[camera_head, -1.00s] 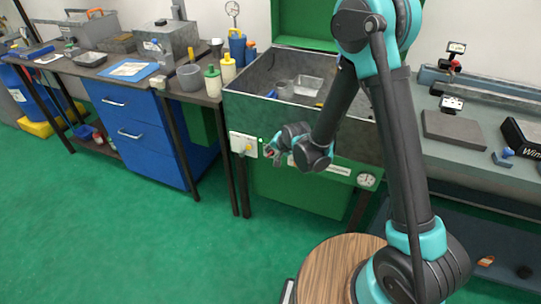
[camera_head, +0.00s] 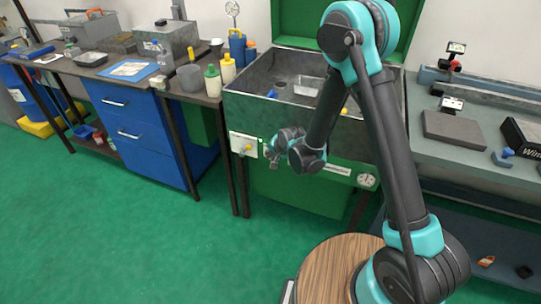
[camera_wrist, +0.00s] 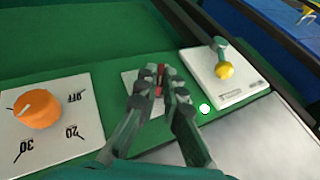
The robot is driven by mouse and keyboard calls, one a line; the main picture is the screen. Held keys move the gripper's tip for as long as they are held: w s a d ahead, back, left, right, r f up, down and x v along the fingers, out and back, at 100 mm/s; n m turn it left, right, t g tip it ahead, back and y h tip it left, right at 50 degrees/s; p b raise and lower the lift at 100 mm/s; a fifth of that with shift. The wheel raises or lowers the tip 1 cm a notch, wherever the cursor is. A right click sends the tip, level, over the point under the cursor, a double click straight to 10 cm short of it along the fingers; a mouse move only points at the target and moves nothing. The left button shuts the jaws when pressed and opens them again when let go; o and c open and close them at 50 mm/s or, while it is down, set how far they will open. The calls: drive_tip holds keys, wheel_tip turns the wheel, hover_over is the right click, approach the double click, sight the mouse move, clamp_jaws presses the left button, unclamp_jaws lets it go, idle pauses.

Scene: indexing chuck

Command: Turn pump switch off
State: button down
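In the wrist view, a small white plate with a narrow red switch (camera_wrist: 160,79) sits on the green machine front, between and behind my fingertips. My gripper (camera_wrist: 161,88) has its two fingers close together, with a narrow gap between them. I cannot tell whether they touch the switch. To the right is a white plate (camera_wrist: 206,85) with a lever and yellow knob (camera_wrist: 224,70). To the left is an orange dial (camera_wrist: 37,108) with number marks. No pump label is readable.
The grey basin (camera_head: 250,107) is above the green front panel. The blue drawer cabinet (camera_head: 140,130) stands to the left. The green floor (camera_head: 130,240) in front is clear.

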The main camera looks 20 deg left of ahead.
drive_tip(key=shift+h, duration=0.3)
drive_tip(key=n+h, duration=0.1)
drive_tip(key=h, duration=0.2)
drive_tip(key=a+h, duration=0.1)
drive_tip(key=h, duration=0.3)
drive_tip(key=a+n+h, duration=0.1)
drive_tip(key=h, duration=0.2)
drive_tip(key=shift+w+n+g+h, duration=0.1)
drive_tip(key=shift+n+g+h, duration=0.2)
drive_tip(key=shift+g+h, duration=0.1)
idle(0.5)
drive_tip(key=c, duration=1.7)
unclamp_jaws()
